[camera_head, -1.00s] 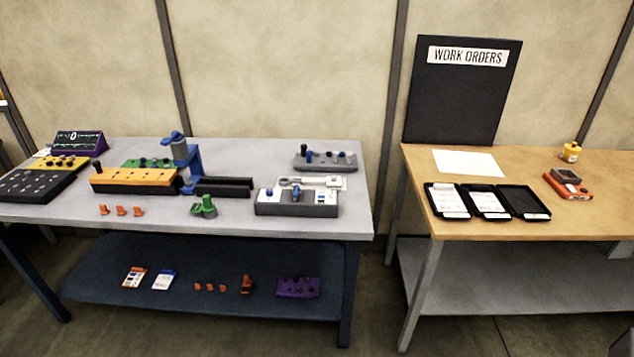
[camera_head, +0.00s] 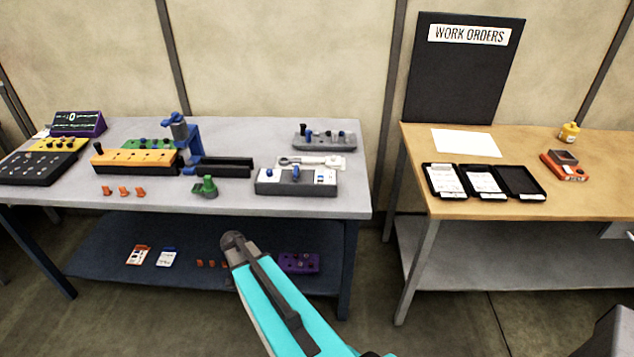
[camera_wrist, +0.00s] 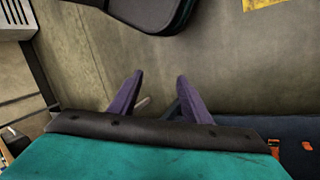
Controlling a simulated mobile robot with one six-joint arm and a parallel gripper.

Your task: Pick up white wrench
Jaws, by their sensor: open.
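A white wrench (camera_head: 308,160) lies flat near the right end of the grey table, its ring end to the left. It sits behind a dark box with a white top and a blue knob (camera_head: 296,178), which stands close in front of it. My gripper (camera_wrist: 159,76) shows in the wrist view as two purple fingers, spread apart with nothing between them. The wrist view faces floor and wall, and the wrench is not in it. In the head view my teal arm rises in front of the table, with no fingers seen.
A blue clamp stand (camera_head: 192,150) and a black rail (camera_head: 224,167) stand left of the wrench. A grey knobbed block (camera_head: 325,141) is behind it. A wooden table (camera_head: 590,205) with black trays stands to the right, across a gap.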

